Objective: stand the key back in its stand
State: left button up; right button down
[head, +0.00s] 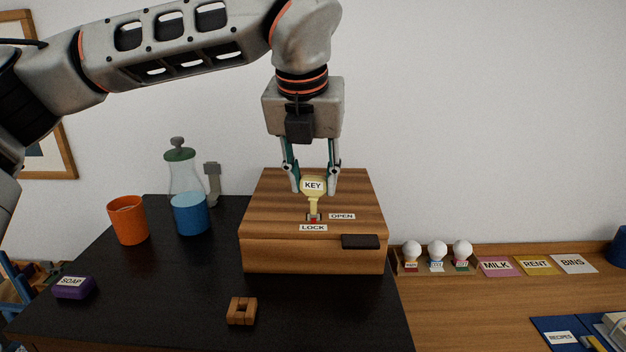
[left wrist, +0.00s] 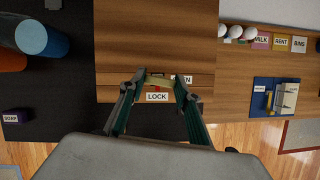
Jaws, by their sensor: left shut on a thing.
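My left gripper (head: 315,186) points straight down and is shut on the yellow key (head: 313,187), which is labelled KEY. The key is upright, its shaft reaching down to the lock (head: 313,217) on top of the wooden box (head: 275,205), between the LOCK and OPEN labels. I cannot tell whether its tip is in the lock or just above it. In the left wrist view the key (left wrist: 158,82) shows edge-on between the fingertips. A small wooden holder with an opening (head: 241,311), which looks like the stand, sits at the dark desk's front. My right gripper is not in view.
White bulbs and labelled cards are on the right. Dark space is clear around the small holder.

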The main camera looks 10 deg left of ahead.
pick_arm(q)
jog(key=shift+r+p, duration=0.55)
jog(key=shift+r, duration=0.5)
notch_tip(320, 180, up, 2)
jog(key=shift+r+p, duration=0.25)
jog(key=shift+p, duration=0.05)
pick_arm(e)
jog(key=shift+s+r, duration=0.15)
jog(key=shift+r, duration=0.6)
